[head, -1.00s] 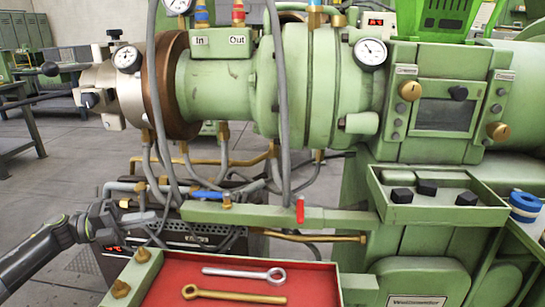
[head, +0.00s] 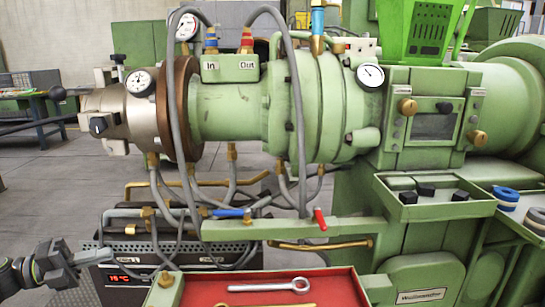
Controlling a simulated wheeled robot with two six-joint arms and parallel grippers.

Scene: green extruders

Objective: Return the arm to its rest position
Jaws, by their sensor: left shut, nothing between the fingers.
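My left gripper (head: 98,256) is at the lower left of the head view, its arm coming in from the left edge. Its dark grey fingers are shut with nothing between them. They show in front of the left end of the black control box with a red display (head: 125,277), left of the red-lined tray (head: 345,283). I cannot tell how far apart the fingers and the box are. My right gripper is not in view.
A green extruder (head: 225,108) with gauges and hoses spans the middle. A silver wrench (head: 270,286) and a brass wrench lie in the tray. A green shelf with black knobs (head: 385,195) is at the right. Open floor (head: 50,195) lies at the left.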

